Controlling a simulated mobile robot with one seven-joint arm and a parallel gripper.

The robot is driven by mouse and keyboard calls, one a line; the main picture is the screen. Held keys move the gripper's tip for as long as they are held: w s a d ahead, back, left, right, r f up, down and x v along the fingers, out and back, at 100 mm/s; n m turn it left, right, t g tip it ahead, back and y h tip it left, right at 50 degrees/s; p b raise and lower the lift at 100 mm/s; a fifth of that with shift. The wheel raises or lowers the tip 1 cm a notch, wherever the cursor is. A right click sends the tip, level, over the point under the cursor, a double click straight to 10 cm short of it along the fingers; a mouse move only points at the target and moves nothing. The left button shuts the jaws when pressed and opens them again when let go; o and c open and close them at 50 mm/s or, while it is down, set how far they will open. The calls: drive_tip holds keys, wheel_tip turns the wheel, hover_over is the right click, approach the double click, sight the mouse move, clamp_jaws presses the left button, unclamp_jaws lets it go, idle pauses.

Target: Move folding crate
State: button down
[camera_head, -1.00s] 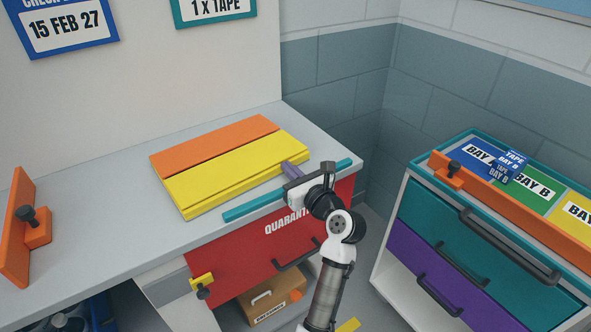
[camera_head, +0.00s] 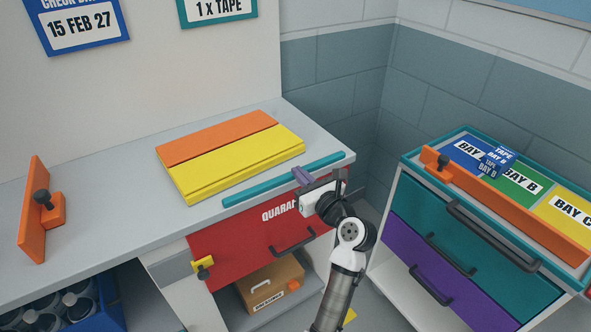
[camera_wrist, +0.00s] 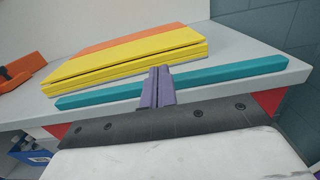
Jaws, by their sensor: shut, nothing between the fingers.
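A flat, folded yellow and orange panel stack (camera_head: 235,160), apparently the folding crate, lies on the grey counter (camera_head: 130,190). Its yellow part is nearer the front and its orange part is behind. It also shows in the wrist view (camera_wrist: 130,58). My gripper (camera_head: 299,174) is at the counter's front edge, right of the stack and apart from it. Its purple fingers are shut and empty, in front of the stack in the wrist view (camera_wrist: 157,72). They overlap a teal strip (camera_head: 253,192) lying along the counter edge; I cannot tell whether they touch it.
An orange bracket (camera_head: 33,215) stands on the counter at left. Below are a red drawer (camera_head: 235,242) and a brown box (camera_head: 262,292). At right, a teal-rimmed unit (camera_head: 480,235) holds labelled bays, a blue tape box (camera_head: 490,163) and an orange bar (camera_head: 520,215).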

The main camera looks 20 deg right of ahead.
drive_tip(key=s+d+b, duration=0.1)
drive_tip(key=s, duration=0.5)
drive_tip(key=shift+s+d+f, duration=0.15)
drive_tip(key=shift+s+f, duration=0.1)
drive_tip(key=shift+s, duration=0.1)
